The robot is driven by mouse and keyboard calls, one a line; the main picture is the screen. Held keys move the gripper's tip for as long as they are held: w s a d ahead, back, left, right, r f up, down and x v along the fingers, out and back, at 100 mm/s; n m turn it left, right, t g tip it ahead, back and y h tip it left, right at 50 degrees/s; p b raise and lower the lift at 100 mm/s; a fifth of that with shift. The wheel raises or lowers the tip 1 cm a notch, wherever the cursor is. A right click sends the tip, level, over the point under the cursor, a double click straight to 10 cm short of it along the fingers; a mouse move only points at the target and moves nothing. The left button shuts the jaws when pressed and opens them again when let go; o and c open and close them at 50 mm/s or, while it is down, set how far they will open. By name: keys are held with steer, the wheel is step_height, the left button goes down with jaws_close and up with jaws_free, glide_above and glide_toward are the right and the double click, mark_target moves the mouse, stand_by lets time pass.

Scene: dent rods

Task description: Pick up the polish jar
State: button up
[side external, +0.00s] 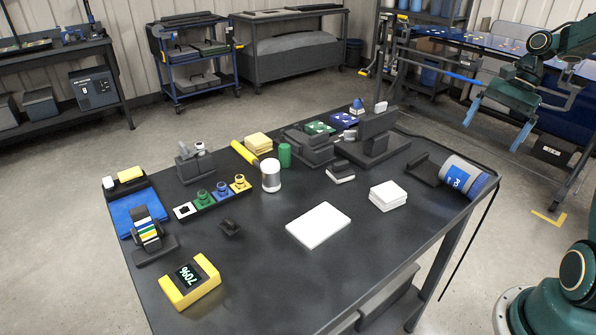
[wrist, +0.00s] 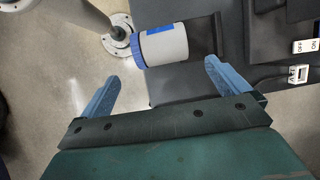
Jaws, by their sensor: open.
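The polish jar (side external: 462,176) is a grey cylinder with a blue end and a blue label with white letters, partly readable. It lies on its side at the right edge of the dark table, beside a dark stand. In the wrist view the jar (wrist: 163,46) shows beyond the fingertips, between their lines, with its blue end to the left. My gripper (side external: 497,124) is open and empty, raised above and apart from the jar, with two blue fingers pointing down. Both fingers of my gripper (wrist: 160,75) show spread wide in the wrist view.
A white slab (side external: 318,225) and a stack of white blocks (side external: 388,195) lie left of the jar. A dark fixture (side external: 376,138) stands behind them. A switch box (wrist: 304,47) shows at right in the wrist view. A dark cable runs along the table's right edge.

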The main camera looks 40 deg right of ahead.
mark_target(463, 176)
steer(key=shift+x, duration=4.25)
steer(key=shift+a+f, duration=0.1)
steer(key=shift+a, duration=0.05)
steer(key=shift+x, duration=2.45)
steer(key=shift+a, duration=0.1)
steer(key=c, duration=1.1)
steer(key=shift+c, duration=0.2)
step_height(463, 176, up, 20)
